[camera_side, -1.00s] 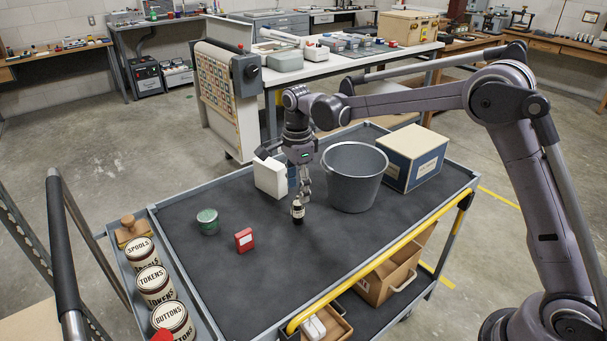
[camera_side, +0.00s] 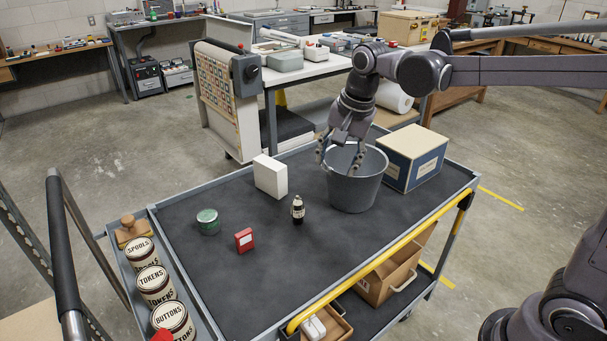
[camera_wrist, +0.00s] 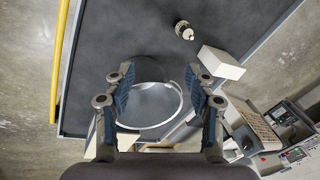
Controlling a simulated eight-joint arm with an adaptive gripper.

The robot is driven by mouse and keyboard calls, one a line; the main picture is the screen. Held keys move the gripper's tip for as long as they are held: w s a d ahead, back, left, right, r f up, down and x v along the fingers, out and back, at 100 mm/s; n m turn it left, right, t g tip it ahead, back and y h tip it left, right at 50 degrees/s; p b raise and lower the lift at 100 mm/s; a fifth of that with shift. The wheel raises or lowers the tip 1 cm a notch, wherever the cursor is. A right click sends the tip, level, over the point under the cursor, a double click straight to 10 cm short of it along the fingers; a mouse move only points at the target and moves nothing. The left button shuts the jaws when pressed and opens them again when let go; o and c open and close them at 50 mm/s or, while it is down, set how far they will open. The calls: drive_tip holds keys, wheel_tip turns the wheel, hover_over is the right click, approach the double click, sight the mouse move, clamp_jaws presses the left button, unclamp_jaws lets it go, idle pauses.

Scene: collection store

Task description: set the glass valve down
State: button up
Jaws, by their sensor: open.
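The glass valve (camera_side: 298,210), small and dark with a pale label band, stands upright on the dark cart top (camera_side: 260,270), apart from everything around it. It also shows in the wrist view (camera_wrist: 184,31), beyond the fingers. My gripper (camera_side: 340,165) is open and empty, above the left part of the grey metal bucket's mouth. In the wrist view my gripper (camera_wrist: 160,76) has its fingers spread wide, with the bucket (camera_wrist: 152,105) showing between and below them. I cannot tell whether the fingertips dip below the rim.
The grey bucket (camera_side: 352,192) stands behind and right of the valve. A white box (camera_side: 270,176) stands behind it, a red box (camera_side: 244,240) and green tin (camera_side: 208,221) to its left. A blue-and-cream box (camera_side: 414,160) is right of the bucket. The cart's front is clear.

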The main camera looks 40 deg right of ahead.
drive_tip(key=s+d+f+n+t, duration=0.1)
drive_tip(key=s+f+n+t, duration=0.1)
drive_tip(key=s+n, duration=0.4)
drive_tip(key=s+d+f+n+t, duration=0.2)
drive_tip(key=s+n, duration=0.4)
drive_tip(key=s, duration=0.3)
drive_tip(key=shift+s+f, duration=0.35)
drive_tip(key=shift+s, duration=0.05)
